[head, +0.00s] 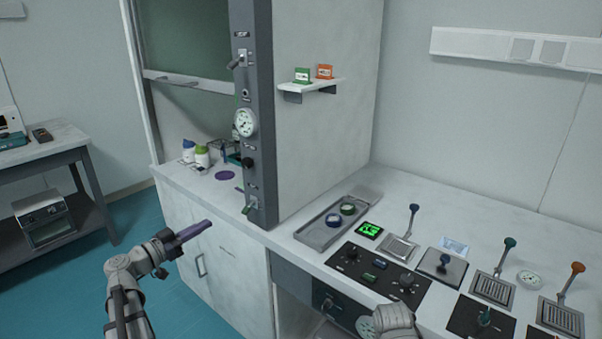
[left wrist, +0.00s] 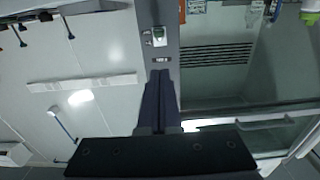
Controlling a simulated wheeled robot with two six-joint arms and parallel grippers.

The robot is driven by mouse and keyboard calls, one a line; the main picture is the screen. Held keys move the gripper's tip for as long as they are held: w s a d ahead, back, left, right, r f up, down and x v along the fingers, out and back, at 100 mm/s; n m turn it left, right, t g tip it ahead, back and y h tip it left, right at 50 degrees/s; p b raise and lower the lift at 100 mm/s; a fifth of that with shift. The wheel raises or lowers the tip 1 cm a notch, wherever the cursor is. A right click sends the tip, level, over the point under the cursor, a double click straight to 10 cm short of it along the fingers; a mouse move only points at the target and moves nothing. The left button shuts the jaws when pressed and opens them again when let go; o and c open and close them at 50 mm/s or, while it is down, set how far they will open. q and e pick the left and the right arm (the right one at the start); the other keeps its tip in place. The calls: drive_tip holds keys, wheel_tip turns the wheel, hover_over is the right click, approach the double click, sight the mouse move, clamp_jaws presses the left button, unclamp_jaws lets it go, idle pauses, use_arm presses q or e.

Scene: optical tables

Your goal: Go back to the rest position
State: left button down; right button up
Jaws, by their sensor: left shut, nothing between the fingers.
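My left gripper (head: 207,223) shows in the head view in front of the fume hood's lower cabinet, its purple-grey fingers pointing up and to the right. Its fingers are together with nothing between them, and it appears to hang free in front of the bench. In the left wrist view the same shut fingers (left wrist: 161,78) point at the hood's grey column. Part of my right arm shows at the bottom edge of the head view, but its gripper does not.
The fume hood (head: 310,150) stands behind the left gripper, with bottles (head: 202,156) inside. A bench (head: 400,195) with a tray (head: 325,228), a control panel (head: 378,274) and several levered devices fills the right. A side table (head: 45,150) stands left, with open floor between.

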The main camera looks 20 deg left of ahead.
use_arm(q)
drive_tip(key=d+f+m+g+h, duration=0.1)
drive_tip(key=d+f+g, duration=0.5)
drive_tip(key=d, duration=0.8)
drive_tip(key=d+f+g+h, duration=0.1)
drive_tip(key=d+f+g, duration=0.5)
drive_tip(key=d, duration=0.7)
drive_tip(key=s+d+f+n+g+y, duration=0.1)
drive_tip(key=s+d+f+g+y, duration=0.2)
drive_tip(key=s+d+f+y, duration=0.3)
drive_tip(key=s+d+f+n+g+y, duration=0.15)
drive_tip(key=s+d+f+y, duration=0.25)
drive_tip(key=s+d, duration=0.45)
wheel_tip(320, 180, up, 13)
drive_tip(key=p, duration=1.3)
drive_tip(key=shift+s+a+m, duration=0.25)
drive_tip(key=shift+m, duration=0.1)
drive_tip(key=shift+g, duration=0.25)
